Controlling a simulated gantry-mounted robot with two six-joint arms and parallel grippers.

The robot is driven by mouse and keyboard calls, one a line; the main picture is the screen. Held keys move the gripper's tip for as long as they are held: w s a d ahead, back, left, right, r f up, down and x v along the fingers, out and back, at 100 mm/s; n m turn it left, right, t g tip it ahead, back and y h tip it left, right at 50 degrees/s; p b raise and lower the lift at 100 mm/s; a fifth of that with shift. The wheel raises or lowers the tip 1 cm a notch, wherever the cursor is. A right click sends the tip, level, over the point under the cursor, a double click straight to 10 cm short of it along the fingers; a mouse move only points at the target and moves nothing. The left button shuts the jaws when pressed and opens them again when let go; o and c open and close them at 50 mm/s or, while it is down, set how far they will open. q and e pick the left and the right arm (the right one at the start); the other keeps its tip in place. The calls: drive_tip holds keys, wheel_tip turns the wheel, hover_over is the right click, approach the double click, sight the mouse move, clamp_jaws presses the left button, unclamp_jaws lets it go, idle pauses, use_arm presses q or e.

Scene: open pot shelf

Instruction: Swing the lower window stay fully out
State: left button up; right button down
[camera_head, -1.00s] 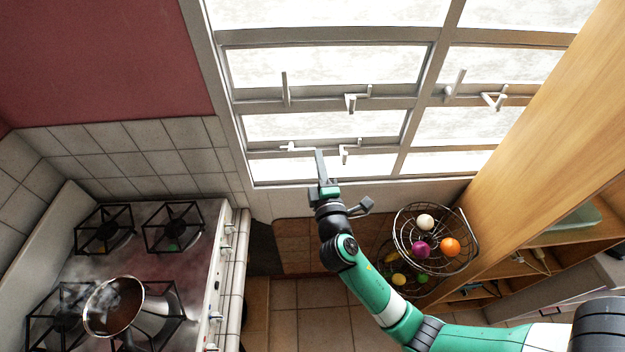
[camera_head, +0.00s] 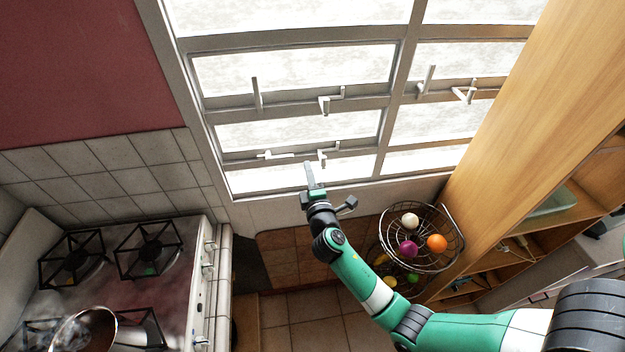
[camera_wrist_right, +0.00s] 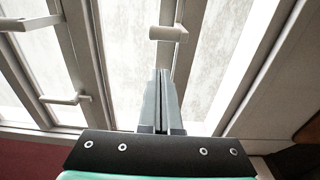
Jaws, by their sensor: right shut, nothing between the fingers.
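The slim white bar that looks like the lower window stay (camera_head: 279,154) lies nearly along the lower window rail. A white L-shaped fitting (camera_head: 323,156) sits to its right on the same rail. My right gripper (camera_head: 309,168) is shut and empty, just below the rail and between these two in the head view. Its closed fingers (camera_wrist_right: 163,95) show in the right wrist view, with a white fitting (camera_wrist_right: 168,33) beyond the tips; I cannot tell which fitting that is. No contact is clear. My left gripper is not in view.
Above are an upper bar (camera_head: 257,94) and an upper L-shaped fitting (camera_head: 328,103). A wire fruit basket (camera_head: 462,250) stands right of my arm, beside a wooden shelf unit (camera_head: 520,120). A stove (camera_head: 165,285) with a steaming pot (camera_head: 85,330) is at lower left.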

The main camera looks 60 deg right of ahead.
drive_tip(key=d+p, duration=0.1)
drive_tip(key=s+d, duration=0.1)
drive_tip(key=d, duration=0.1)
drive_tip(key=shift+s+d+p, duration=0.15)
drive_tip(key=shift+s+p, duration=0.05)
drive_tip(key=shift+p, duration=0.15)
idle(0.3)
